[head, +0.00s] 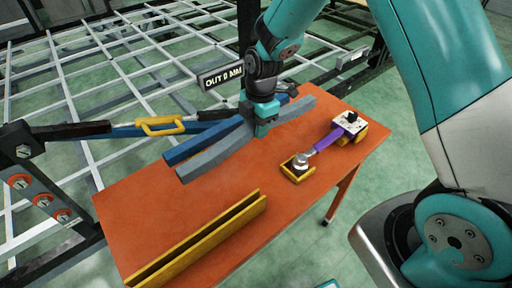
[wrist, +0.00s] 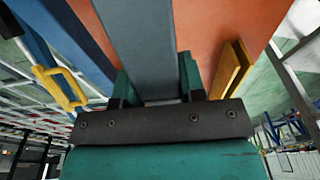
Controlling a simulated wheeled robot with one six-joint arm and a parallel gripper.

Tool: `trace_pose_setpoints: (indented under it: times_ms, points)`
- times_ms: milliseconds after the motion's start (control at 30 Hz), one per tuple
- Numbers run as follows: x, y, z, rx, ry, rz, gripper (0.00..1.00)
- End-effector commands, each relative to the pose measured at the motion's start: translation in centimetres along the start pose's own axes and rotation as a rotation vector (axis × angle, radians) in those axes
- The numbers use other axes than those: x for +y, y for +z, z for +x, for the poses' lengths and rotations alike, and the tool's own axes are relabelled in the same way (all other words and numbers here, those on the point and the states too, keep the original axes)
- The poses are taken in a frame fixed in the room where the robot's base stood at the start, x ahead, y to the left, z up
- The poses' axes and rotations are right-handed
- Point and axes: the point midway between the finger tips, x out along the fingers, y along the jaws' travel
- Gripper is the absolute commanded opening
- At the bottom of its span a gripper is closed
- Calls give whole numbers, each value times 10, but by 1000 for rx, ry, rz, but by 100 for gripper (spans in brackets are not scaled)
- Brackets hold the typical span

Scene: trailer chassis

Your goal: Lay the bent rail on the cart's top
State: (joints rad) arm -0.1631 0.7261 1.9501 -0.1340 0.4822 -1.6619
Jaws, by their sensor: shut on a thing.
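The bent rail (head: 212,158) is a grey bar with a slight bend, over the far left part of the orange cart's top (head: 180,212). My gripper (head: 265,128) is shut on it near its middle. In the wrist view the grey rail (wrist: 146,45) runs between the two teal fingers (wrist: 152,88). The rail is level with the top and very close to it; whether it touches cannot be told. A blue bar (head: 200,143) lies alongside it on the far side, and it also shows in the wrist view (wrist: 92,42).
A yellow channel (head: 200,243) lies along the cart's near edge. A yellow holder (head: 298,168) with a purple-handled tool (head: 327,140) stands at the right. A blue bar with a yellow handle (head: 162,126) and a frame with a sign (head: 221,76) stand beyond the cart. The middle of the top is clear.

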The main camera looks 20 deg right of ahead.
Motion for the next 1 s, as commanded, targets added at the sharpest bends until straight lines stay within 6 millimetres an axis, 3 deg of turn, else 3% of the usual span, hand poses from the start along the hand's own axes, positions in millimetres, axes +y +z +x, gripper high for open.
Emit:
trace_pose_setpoints:
  times_ms: [200,633,1000]
  points:
    - [0,5,41,1,-1,-1,0]
    - [1,10,85,0,1,1,0]
    - [1,11,91,0,3,0,0]
